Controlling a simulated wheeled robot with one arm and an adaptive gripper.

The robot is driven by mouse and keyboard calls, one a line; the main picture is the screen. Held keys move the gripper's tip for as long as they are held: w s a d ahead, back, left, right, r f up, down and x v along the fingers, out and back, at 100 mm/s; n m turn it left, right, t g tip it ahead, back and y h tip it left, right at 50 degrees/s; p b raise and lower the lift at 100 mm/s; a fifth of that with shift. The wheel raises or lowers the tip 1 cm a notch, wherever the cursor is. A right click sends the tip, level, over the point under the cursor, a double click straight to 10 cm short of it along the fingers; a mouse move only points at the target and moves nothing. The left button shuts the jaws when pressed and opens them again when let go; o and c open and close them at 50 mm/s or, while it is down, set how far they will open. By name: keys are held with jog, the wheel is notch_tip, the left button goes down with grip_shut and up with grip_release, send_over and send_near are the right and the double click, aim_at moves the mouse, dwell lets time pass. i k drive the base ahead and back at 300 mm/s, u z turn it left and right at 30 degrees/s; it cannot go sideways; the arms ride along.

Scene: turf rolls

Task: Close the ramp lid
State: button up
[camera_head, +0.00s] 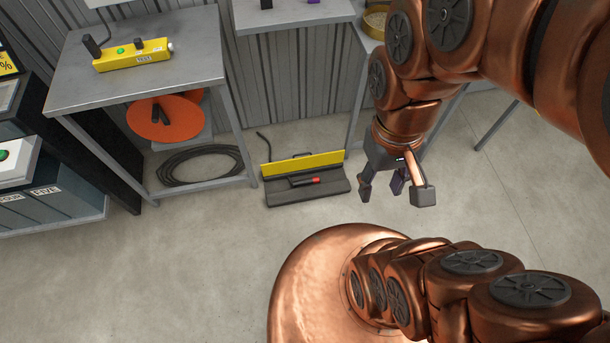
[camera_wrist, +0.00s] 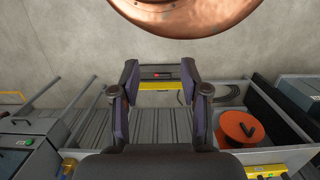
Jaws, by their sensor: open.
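A low dark ramp unit (camera_head: 325,189) lies on the floor against the corrugated wall. A yellow panel, which looks like its lid (camera_head: 300,163), stands raised along the back edge. A dark handle with a red end (camera_head: 314,181) lies on the base in front of the panel. My gripper (camera_head: 381,190) is open and empty, above the floor to the right of the unit in the head view. In the wrist view, the yellow panel (camera_wrist: 160,85) and the red end (camera_wrist: 158,74) show between my open fingers (camera_wrist: 162,90), which are apart from them. The fingers hide the unit's ends there.
A grey bench (camera_head: 190,71) at left holds a yellow control box (camera_head: 133,56). Another grey table (camera_head: 290,14) stands behind. The floor (camera_head: 200,270) in front of the unit is clear.

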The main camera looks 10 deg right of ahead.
aim_at(292, 165)
jog(key=i, duration=0.9)
jog(key=u, duration=0.75)
